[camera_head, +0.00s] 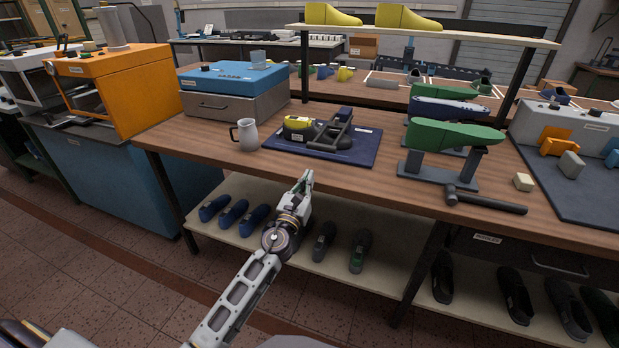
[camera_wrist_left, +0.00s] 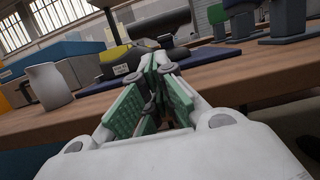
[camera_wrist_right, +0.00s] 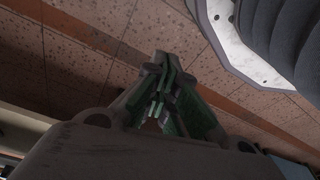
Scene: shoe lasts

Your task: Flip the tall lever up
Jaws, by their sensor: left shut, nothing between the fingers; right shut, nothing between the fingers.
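A dark fixture (camera_head: 335,132) with long grey bars and a yellow-green block (camera_head: 298,124) sits on a dark blue board (camera_head: 362,155) on the workbench. One grey bar (camera_head: 343,122) slants up at its right side and may be the tall lever; I cannot tell for certain. My left gripper (camera_head: 305,179) is shut and empty, at the bench's front edge, in front of and below the board. In the left wrist view its fingertips (camera_wrist_left: 160,64) point toward the fixture, apart from it. My right gripper (camera_wrist_right: 160,76) is shut and empty above the tiled floor, out of the head view.
A grey mug (camera_head: 247,136) stands left of the board. A green shoe last on a stand (camera_head: 440,135) and a hammer (camera_head: 485,200) are to the right. A blue-topped box (camera_head: 235,78) is at the left. Shoes sit on the shelf (camera_head: 290,255) below.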

